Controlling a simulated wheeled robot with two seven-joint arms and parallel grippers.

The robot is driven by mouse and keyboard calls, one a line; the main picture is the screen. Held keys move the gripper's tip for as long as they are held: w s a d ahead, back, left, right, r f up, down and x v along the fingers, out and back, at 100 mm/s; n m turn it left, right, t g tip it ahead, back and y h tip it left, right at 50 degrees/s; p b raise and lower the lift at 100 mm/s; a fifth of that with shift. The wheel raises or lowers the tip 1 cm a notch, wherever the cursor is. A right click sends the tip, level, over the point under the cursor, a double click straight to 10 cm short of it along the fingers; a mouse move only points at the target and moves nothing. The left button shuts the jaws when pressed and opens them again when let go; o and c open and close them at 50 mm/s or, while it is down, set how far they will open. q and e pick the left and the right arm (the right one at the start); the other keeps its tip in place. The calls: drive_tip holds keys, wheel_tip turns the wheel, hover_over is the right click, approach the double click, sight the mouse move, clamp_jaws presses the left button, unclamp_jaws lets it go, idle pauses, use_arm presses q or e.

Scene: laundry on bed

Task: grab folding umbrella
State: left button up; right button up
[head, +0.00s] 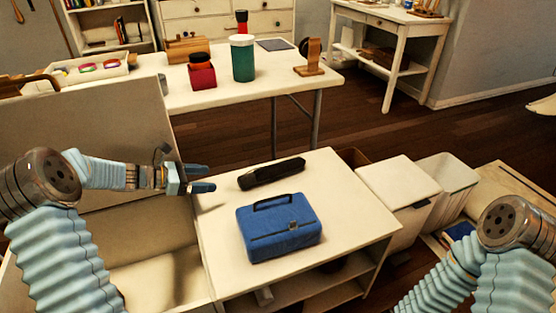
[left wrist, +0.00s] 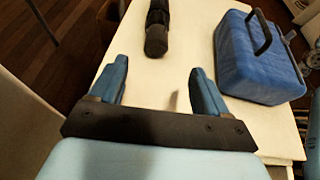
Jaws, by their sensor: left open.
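The black folding umbrella (head: 272,173) lies closed on the white table (head: 217,243), behind a blue case. Its near end also shows in the left wrist view (left wrist: 156,38), ahead of my fingers and roughly between them. My left gripper (head: 203,178) is open and empty, to the left of the umbrella and apart from it. Its two blue fingers also show in the left wrist view (left wrist: 156,85). My right arm shows at the lower right of the head view, but its gripper is out of view.
The blue case (head: 278,231) with a raised handle stands close in front of the umbrella. A tan box-like panel (head: 85,125) rises at the left. White bins (head: 399,190) stand to the right. A long table (head: 345,79) behind holds a green jar and a red box.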

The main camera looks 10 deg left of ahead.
sight(239, 179)
use_arm(q)
drive_tip(key=x, duration=0.7)
drive_tip(key=shift+w+d, duration=0.2)
drive_tip(key=shift+w, duration=0.05)
drive_tip(key=x, duration=0.6)
drive_tip(key=shift+w+a+f, duration=0.1)
drive_tip(key=shift+a+f, duration=0.05)
drive_tip(key=shift+f, duration=0.2)
drive_tip(key=c, duration=1.3)
drive_tip(key=shift+o, duration=0.2)
